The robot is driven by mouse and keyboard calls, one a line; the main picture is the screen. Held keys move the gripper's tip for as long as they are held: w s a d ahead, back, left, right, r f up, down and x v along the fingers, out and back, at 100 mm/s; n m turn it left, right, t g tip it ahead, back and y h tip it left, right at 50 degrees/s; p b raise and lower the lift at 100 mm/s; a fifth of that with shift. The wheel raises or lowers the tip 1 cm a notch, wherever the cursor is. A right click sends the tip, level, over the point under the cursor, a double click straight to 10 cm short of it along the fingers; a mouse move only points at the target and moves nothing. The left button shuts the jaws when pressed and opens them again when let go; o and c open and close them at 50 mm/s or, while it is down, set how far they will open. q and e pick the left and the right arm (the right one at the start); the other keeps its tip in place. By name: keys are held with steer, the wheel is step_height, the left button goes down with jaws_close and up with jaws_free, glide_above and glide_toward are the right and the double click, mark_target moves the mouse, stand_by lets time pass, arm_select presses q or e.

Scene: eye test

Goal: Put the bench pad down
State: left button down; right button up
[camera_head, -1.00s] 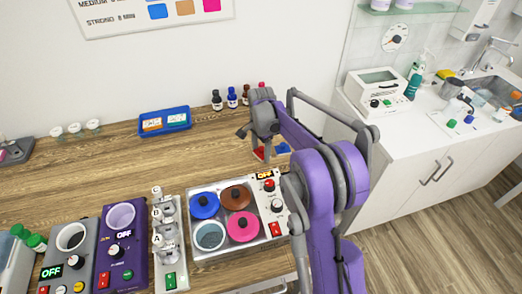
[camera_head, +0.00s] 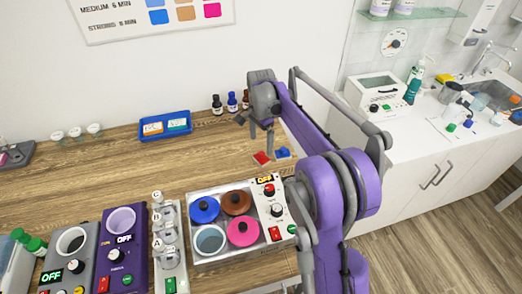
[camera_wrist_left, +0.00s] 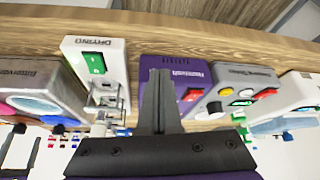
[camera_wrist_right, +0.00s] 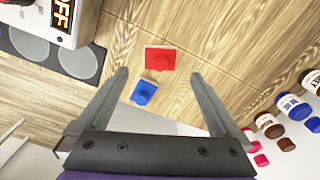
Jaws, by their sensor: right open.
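A red square pad (camera_head: 261,157) and a blue square pad (camera_head: 283,152) lie flat on the wooden bench, close together. I cannot tell which one is the bench pad. My right gripper (camera_head: 254,130) is open and empty above and a little to the left of them. In the right wrist view the red pad (camera_wrist_right: 160,59) and the blue pad (camera_wrist_right: 144,92) show between and beyond the spread fingers (camera_wrist_right: 159,74), apart from both. My left gripper (camera_wrist_left: 158,100) shows only in the left wrist view, fingers together, nothing seen in it, near the bench devices.
A heated unit with coloured lids (camera_head: 190,235) stands left of my right arm. A blue tray (camera_head: 165,126) and small bottles (camera_head: 217,105) stand at the back. Bare wood lies between.

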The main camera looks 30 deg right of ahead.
mark_target(261, 153)
steer(key=shift+r, duration=2.35)
steer(key=shift+f, duration=0.1)
